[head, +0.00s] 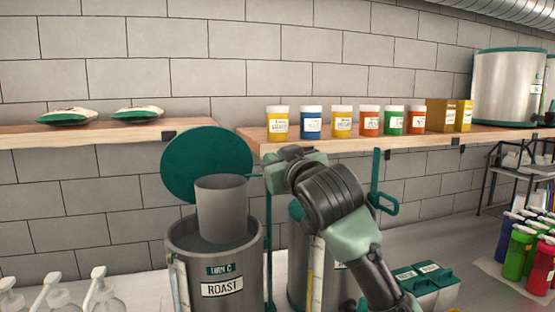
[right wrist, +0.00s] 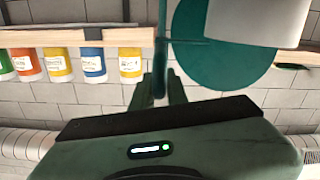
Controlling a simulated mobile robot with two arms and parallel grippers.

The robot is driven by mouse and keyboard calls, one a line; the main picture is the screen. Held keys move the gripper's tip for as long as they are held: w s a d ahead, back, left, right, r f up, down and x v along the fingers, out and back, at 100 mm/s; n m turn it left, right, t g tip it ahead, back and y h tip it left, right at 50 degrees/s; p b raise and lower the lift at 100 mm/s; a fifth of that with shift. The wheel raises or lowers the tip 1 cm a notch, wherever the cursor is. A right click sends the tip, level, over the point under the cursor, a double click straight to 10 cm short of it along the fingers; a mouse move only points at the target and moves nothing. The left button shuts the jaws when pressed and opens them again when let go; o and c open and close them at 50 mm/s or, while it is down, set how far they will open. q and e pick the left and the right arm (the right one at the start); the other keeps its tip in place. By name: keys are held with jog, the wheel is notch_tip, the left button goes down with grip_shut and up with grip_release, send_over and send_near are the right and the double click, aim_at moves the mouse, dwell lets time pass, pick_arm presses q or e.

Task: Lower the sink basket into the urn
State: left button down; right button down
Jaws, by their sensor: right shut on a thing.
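The sink basket (head: 221,212), a plain grey cylinder, is upright over the open mouth of the urn (head: 222,289). Its lower end overlaps the urn's opening; I cannot tell how far inside it is. The urn is grey metal, labelled "URN C" and "ROAST", with its round green lid (head: 190,160) raised behind. My right gripper (head: 266,176) is to the right of the basket, shut on its thin green handle. In the right wrist view, the fingers (right wrist: 160,92) close around the handle, and the basket (right wrist: 258,18) shows at the top right. My left gripper is out of view.
A second urn (head: 298,262) stands right of the first, partly behind my right arm. A wooden shelf (head: 300,151) with several jars is above and behind. Pump bottles (head: 98,290) stand at front left. Coloured bottles (head: 520,254) stand at far right.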

notch_tip(320, 180, down, 14)
jog(key=b, duration=0.8)
jog(key=shift+r, duration=0.25)
jog(key=shift+f, duration=0.1)
jog(key=c, duration=1.5)
grip_release()
jog(key=shift+o, duration=0.2)
jog(key=shift+d, duration=0.1)
